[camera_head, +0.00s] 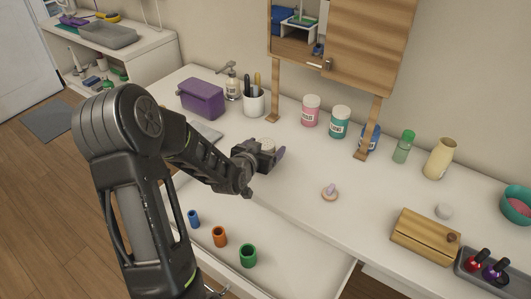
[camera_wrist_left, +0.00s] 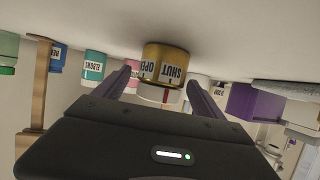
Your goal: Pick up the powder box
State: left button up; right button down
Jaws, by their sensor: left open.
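What I take for the powder box is a round gold container (camera_wrist_left: 165,62) with OPEN and SHUT labels and a white-and-red end, upside down in the left wrist view. It stands on the white counter. In the head view only its pale top (camera_head: 267,144) shows; my gripper hides the rest. My left gripper (camera_head: 270,153) is open at counter level, its fingers (camera_wrist_left: 160,85) on either side of the box. I cannot tell whether they touch it. My right gripper is not in view.
A purple box (camera_head: 202,98), a brush cup (camera_head: 254,103) and a soap bottle (camera_head: 232,84) stand behind. Pink (camera_head: 310,111) and teal (camera_head: 339,122) jars stand right, near a cabinet leg (camera_head: 368,130). An open drawer (camera_head: 290,272) with small cups lies in front.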

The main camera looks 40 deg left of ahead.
pick_arm(q)
jog(key=shift+c, duration=0.2)
dwell(0.3)
jog(key=c, duration=1.5)
